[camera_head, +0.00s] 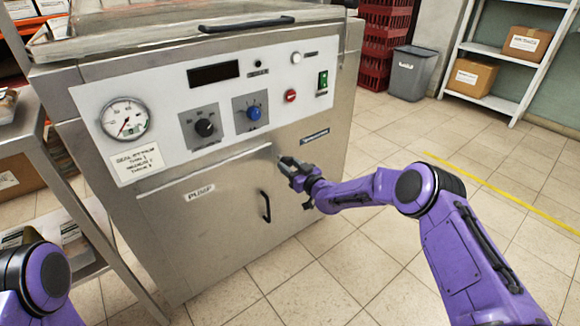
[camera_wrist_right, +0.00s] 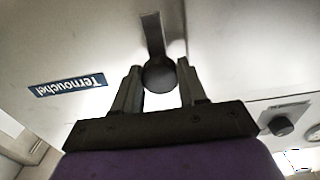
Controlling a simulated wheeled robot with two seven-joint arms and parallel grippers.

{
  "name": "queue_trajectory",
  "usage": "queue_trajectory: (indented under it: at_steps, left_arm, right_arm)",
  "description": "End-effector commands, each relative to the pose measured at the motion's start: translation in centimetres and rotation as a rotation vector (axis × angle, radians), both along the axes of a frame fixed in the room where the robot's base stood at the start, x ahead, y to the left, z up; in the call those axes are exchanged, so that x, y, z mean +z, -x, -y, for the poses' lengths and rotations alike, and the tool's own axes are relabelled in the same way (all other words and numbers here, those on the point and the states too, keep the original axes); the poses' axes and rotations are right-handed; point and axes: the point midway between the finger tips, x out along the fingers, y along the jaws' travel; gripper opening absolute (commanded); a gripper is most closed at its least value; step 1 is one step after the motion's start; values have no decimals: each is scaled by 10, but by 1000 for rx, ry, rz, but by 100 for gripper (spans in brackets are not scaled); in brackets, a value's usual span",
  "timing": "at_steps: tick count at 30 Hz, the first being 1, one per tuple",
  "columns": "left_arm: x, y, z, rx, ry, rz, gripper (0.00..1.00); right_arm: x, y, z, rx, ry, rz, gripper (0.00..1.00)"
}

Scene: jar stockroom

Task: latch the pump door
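The pump door (camera_head: 205,235) is the grey lower front panel of the steel machine, with a PUMP label (camera_head: 200,193) and a dark bar handle (camera_head: 265,206). It looks nearly flush; I cannot tell whether a gap remains. My right gripper (camera_head: 285,163) is at the door's upper right. In the right wrist view, my right gripper (camera_wrist_right: 160,88) is open, its fingers on either side of the latch's round dark knob (camera_wrist_right: 158,77), with narrow gaps visible. A flat latch bar (camera_wrist_right: 152,34) extends from the knob. The head view hides most of the latch behind the gripper. My left gripper is out of view.
The control panel (camera_head: 160,95), with gauge, knobs and switches, is above the door. A metal side table (camera_head: 22,125) stands close on the left. A grey bin (camera_head: 411,73) and shelves with boxes are behind. The tiled floor (camera_head: 355,255) to the right is clear.

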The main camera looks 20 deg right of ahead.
Motion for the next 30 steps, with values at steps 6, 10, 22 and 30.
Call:
queue_trajectory:
  at_steps: [6, 10, 22, 30]
  left_arm:
    - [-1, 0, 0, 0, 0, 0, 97]
    - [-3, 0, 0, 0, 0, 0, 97]
    - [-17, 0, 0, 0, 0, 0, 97]
    - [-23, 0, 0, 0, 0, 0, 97]
  right_arm:
    - [0, 0, 0, 0, -8, -3, 11]
    - [0, 0, 0, 0, -38, -13, 11]
    - [-2, 0, 0, -1, -305, -111, 11]
    - [-1, 1, -1, -1, -547, -199, 11]
